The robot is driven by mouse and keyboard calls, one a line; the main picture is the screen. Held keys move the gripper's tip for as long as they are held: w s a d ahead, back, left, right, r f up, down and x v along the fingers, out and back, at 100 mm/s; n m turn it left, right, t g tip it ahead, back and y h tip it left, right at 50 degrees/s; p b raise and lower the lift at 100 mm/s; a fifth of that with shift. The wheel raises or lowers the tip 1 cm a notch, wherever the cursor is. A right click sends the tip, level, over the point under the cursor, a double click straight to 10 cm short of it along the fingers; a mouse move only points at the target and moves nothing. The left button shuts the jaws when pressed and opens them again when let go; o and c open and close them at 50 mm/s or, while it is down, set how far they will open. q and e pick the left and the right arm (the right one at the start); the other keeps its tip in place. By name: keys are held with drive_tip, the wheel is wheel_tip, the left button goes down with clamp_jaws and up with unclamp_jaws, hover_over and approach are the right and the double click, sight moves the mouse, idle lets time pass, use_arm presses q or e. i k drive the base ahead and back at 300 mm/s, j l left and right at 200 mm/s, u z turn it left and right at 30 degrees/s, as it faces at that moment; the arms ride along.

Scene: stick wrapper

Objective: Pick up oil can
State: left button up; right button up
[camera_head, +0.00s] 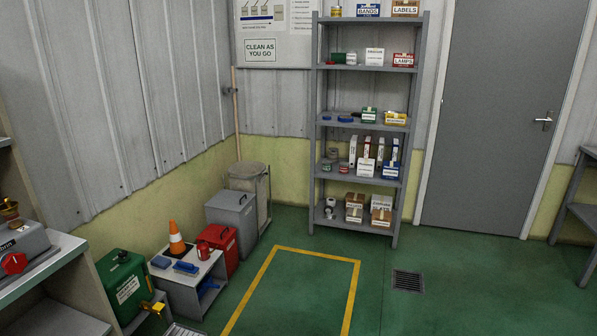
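I cannot tell for sure which thing is the oil can. A small brass-coloured vessel (9,211) stands at the far left edge, by a grey machine with a red knob (14,263) on the workbench. It is partly cut off by the picture edge. A green metal can (121,278) with a white label and a dark cap stands low beside the bench; its label is too small to read. Neither of my grippers is in view.
The grey workbench (62,250) fills the lower left. A low stand (186,285) holds an orange cone (177,238) and blue items. A red box (217,249) and grey bin (232,220) stand behind. Shelving (318,110) stands at the back.

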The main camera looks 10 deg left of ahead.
sight(203, 252)
drive_tip(key=i, duration=2.15)
drive_tip(key=i+l+u, duration=0.1)
drive_tip(key=i+u, duration=0.2)
drive_tip(key=i, duration=0.25)
drive_tip(key=i+l+u, duration=0.35)
drive_tip(key=i, duration=0.25)
drive_tip(key=i+l+u, duration=0.3)
drive_tip(key=i, duration=0.2)
